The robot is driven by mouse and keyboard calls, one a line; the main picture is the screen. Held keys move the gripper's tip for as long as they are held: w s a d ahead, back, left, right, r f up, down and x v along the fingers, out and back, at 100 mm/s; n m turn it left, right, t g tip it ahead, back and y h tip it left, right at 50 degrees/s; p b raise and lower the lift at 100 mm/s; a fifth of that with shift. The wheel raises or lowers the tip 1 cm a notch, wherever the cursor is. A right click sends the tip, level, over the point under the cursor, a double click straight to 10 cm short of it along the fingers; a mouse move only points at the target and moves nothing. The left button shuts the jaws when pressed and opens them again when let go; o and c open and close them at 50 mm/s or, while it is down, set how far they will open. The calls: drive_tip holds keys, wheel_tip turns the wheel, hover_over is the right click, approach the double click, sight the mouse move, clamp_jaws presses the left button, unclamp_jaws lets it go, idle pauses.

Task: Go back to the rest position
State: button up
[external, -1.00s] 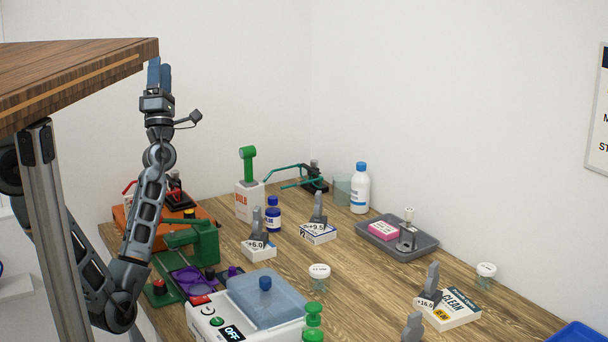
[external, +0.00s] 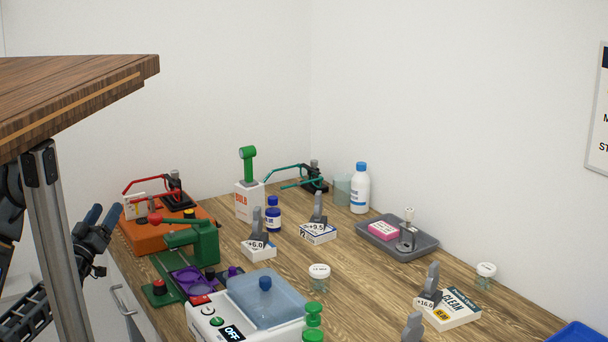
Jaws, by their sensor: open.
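My gripper (external: 103,218) is at the left of the external view, just left of the workbench (external: 360,300). Its two blue fingers are apart and point up and to the right, with nothing seen between them. It is clear of the bench things. Part of my arm is hidden behind the grey metal post, and the lower links run out of the picture at the bottom left.
A brown wooden top (external: 75,90) on a grey post (external: 58,240) overhangs my arm. An orange base (external: 165,238), a green press (external: 205,245) and a white OFF device (external: 250,315) line the bench's left side. A grey tray (external: 425,245) stands farther right.

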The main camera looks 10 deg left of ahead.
drive_tip(key=s+d+f+m+g+y, duration=0.1)
drive_tip(key=s+f+g, duration=0.3)
drive_tip(key=s, duration=0.5)
drive_tip(key=s+d+f+m+g+y, duration=0.1)
drive_tip(key=s+f+g, duration=0.3)
drive_tip(key=s, duration=0.5)
wheel_tip(320, 180, down, 3)
drive_tip(key=shift+s+d+r+y, duration=0.15)
drive_tip(key=shift+s+r+y, duration=0.05)
drive_tip(key=shift+s+y, duration=0.2)
